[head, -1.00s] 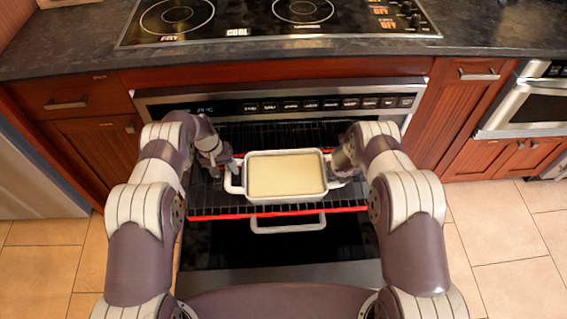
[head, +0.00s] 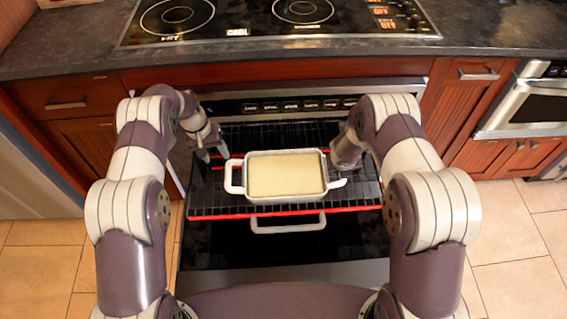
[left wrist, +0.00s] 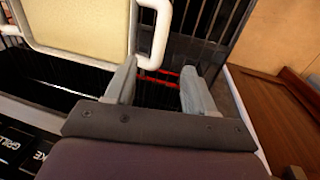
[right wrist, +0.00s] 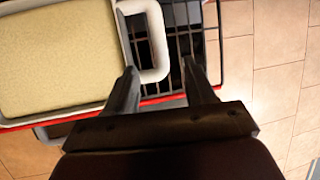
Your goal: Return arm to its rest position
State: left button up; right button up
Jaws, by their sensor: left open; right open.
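A white rectangular baking dish (head: 287,176) with a pale yellow filling sits upright on the black oven rack (head: 222,203), which has red front and rear bars. My left gripper (head: 212,154) is open and empty, left of the dish and apart from its left handle. In the left wrist view the open left fingers (left wrist: 160,92) stand beside the dish handle (left wrist: 154,30). My right gripper is mostly hidden behind its own arm in the head view. In the right wrist view its open fingers (right wrist: 165,85) are empty, near the dish's other handle (right wrist: 150,45).
The open oven door (head: 290,272) lies below the rack, and a white handle (head: 288,226) shows under the rack's front. The oven control panel (head: 300,104) and dark countertop (head: 480,30) with a cooktop are behind. Wooden cabinets stand on both sides. Tiled floor (head: 510,240) is clear at right.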

jog(key=shift+s+a+r, duration=0.1)
jog(key=shift+s+r, duration=0.15)
jog(key=shift+r, duration=0.2)
